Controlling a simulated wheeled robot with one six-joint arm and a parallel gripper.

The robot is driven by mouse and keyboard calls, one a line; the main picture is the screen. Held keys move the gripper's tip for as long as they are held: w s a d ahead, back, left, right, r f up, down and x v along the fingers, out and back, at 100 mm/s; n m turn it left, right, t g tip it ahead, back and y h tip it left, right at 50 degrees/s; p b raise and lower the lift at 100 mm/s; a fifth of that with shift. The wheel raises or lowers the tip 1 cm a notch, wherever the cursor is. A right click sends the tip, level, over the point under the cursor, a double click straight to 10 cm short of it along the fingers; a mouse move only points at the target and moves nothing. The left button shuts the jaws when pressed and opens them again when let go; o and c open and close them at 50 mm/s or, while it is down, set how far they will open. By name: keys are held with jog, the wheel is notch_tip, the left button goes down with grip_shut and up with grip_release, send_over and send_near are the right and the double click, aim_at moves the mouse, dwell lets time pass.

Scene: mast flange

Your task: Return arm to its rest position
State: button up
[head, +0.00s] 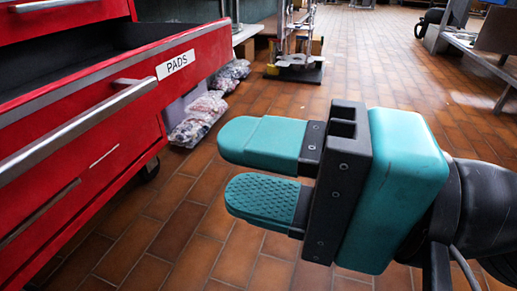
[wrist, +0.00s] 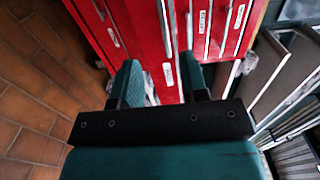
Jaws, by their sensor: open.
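My gripper (head: 232,168) has two teal fingers on a black bracket and a teal body. In the head view it points left, toward the red tool cabinet (head: 62,188), and is apart from it. The fingers are parted with nothing between them. In the wrist view my gripper (wrist: 160,82) also shows empty, with the red cabinet (wrist: 130,32) beyond the fingertips. In the head view an upper drawer labelled PADS (head: 172,66) stands pulled out, and its dark inside looks empty where visible.
Plastic bags of small items (head: 200,118) lie on the floor beside the cabinet. A wheeled stand (head: 295,68) is further back. Shelving stands at the upper right. The brown tiled floor (head: 390,70) is clear in the middle. In the wrist view, panels and racks (wrist: 290,70) stand to the right.

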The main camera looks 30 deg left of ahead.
dwell(0.3)
jog(key=w+d+r+n+t+h+p, duration=0.1)
jog(key=w+d+r+n+h+p, duration=0.2)
jog(key=d+r+h+p, duration=0.7)
jog(key=w+d+r+n+t+h+p, duration=0.2)
jog(key=w+d+r+h+p, duration=0.2)
jog(key=d+r+p, duration=0.95)
notch_tip(320, 180, up, 31)
jog(key=p, duration=4.1)
jog(key=shift+s+d+f+p, duration=0.2)
jog(key=shift+d+p, duration=0.05)
jog(key=shift+p, duration=0.1)
